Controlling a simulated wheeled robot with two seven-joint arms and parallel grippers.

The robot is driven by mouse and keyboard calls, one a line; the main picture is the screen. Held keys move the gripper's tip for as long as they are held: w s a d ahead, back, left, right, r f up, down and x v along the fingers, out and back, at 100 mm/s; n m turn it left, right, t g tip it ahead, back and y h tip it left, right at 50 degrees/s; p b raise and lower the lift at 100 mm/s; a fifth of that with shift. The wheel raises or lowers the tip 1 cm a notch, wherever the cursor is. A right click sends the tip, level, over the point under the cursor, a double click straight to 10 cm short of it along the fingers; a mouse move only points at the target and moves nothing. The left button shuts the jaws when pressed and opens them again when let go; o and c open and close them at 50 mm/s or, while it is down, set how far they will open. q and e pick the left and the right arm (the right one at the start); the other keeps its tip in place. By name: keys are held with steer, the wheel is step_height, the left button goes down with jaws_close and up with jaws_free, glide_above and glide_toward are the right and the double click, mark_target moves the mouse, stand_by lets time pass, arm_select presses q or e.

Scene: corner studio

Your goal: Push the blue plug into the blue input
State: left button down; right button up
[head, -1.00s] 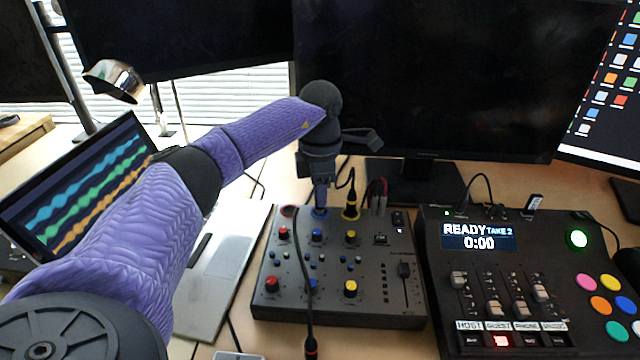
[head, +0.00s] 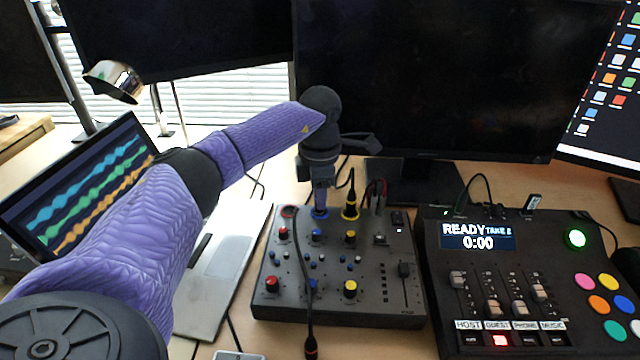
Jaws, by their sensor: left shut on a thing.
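The blue plug (head: 320,199) stands upright at the back edge of the small mixer (head: 385,322), over the blue input (head: 320,214). Its lower end meets the blue ring of that input; how deep it sits I cannot tell. My left gripper (head: 321,184) points down from above and is shut on the blue plug. The fingers hide part of the plug. My right gripper is not in the view.
A yellow plug (head: 350,208) with a black cable stands close to the right. A red-ringed socket (head: 289,211) is to the left, with a black cable crossing the mixer. A monitor is behind; a recorder console (head: 455,270) is to the right.

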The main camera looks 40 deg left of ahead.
arm_select(q)
steer(key=shift+f, duration=0.2)
steer(key=shift+c, duration=2.2)
jaws_free()
step_height(320, 180, up, 9)
steer(key=p, duration=0.4)
steer(key=shift+r, duration=0.45)
